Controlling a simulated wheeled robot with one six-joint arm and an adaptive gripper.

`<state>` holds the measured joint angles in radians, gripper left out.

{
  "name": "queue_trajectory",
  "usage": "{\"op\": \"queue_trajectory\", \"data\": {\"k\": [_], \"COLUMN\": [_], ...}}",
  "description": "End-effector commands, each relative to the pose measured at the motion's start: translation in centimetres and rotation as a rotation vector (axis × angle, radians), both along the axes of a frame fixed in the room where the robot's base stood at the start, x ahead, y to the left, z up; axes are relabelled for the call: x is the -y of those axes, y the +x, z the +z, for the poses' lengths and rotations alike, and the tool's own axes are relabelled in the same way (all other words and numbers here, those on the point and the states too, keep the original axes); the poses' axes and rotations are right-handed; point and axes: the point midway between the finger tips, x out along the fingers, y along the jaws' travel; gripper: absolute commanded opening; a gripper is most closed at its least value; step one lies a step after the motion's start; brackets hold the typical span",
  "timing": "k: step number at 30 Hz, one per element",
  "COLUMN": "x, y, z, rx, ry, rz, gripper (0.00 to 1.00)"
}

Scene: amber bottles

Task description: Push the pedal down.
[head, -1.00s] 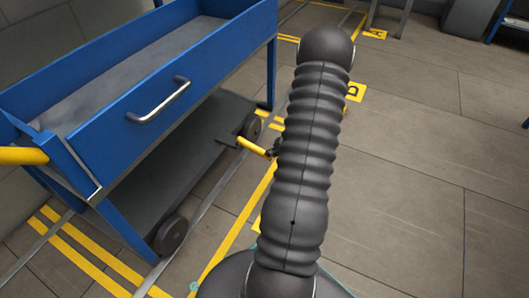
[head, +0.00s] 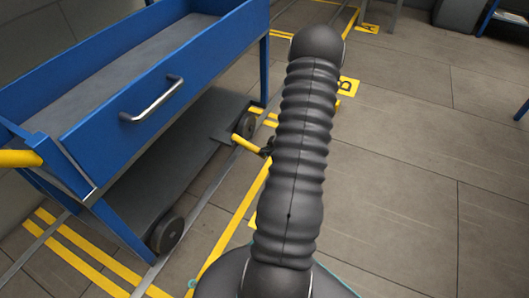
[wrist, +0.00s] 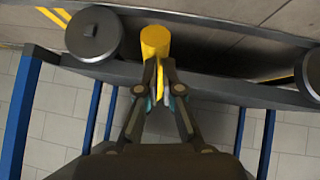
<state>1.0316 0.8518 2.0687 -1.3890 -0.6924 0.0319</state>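The pedal (head: 246,143) is a short yellow bar low on the side of the blue trolley (head: 110,130), near its far wheel. In the wrist view the pedal (wrist: 155,42) shows as a yellow cylinder just beyond my fingertips. My gripper (wrist: 160,68) has its fingers drawn together at the pedal, with a thin strip of yellow showing between them. I cannot tell if the fingertips touch it. In the head view my dark ribbed arm hides most of the gripper; only a small dark part (head: 267,150) shows at the pedal's right end.
The trolley has a far wheel (head: 250,127), a near wheel (head: 166,235), a lower shelf (head: 160,155) and a metal handle (head: 151,98). Yellow floor lines run beside it. The tiled floor (head: 420,180) to the right is open.

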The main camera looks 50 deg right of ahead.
Motion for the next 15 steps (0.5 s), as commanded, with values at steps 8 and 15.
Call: {"op": "queue_trajectory", "data": {"k": [8,15], "x": [-0.3,0.5], "y": [-1.3,-5.8], "z": [4.4,6.3], "rx": [0.003,0.005], "ry": [-0.002,-0.004], "rz": [-0.001,0.001], "gripper": [0.00,0.00]}}
